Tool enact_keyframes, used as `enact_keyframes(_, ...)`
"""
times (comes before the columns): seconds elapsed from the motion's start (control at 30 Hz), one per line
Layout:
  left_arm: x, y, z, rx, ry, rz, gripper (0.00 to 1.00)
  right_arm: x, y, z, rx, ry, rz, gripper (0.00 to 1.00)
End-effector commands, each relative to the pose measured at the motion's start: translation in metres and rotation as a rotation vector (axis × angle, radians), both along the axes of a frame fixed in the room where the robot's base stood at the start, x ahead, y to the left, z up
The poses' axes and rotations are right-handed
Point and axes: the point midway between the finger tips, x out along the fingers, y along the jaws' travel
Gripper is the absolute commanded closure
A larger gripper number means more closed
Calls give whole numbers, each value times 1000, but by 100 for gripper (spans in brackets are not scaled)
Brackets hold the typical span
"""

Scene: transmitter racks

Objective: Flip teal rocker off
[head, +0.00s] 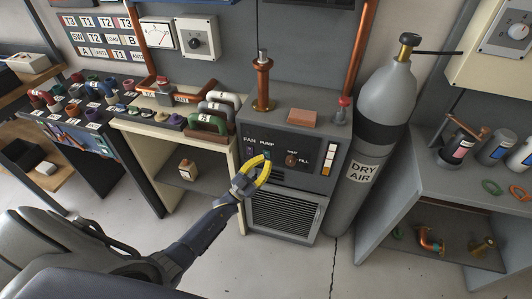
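A grey cabinet (310,190) stands in the middle of the head view. Its front panel has FAN and PUMP labels, a round brown knob (291,160) near the FILL label and a column of pale switches (327,160). A small teal rocker (268,152) shows under the PUMP label, and a small purple one (249,151) under FAN. My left gripper (263,161) is in front of the panel just below these rockers. Its yellow fingers look shut and empty, forming a closed loop. Whether it touches the panel cannot be told. My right gripper is out of view.
A grey DRY AIR cylinder (385,105) stands right of the cabinet. A copper post (263,85), a reddish block (302,117) and a red-topped valve (343,108) are on its top. Left are benches with pipe handles (208,124); right is a grey bench (450,180).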

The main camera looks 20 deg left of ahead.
Motion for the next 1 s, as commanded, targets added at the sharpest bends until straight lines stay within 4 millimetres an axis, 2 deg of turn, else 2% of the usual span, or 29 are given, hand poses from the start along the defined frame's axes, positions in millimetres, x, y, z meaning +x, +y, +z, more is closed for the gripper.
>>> enact_keyframes(0.2,7,1,1,0,-1,0,100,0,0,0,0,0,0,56)
enact_keyframes(0.53,8,1,1,0,0,0,100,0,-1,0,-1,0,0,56)
enact_keyframes(0.57,8,1,1,0,0,0,95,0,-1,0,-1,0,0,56)
enact_keyframes(0.6,8,1,1,0,0,0,100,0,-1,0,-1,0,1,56)
enact_keyframes(0.63,8,1,1,0,0,0,100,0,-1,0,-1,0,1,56)
enact_keyframes(1.0,8,1,1,0,0,0,100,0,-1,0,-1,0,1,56)
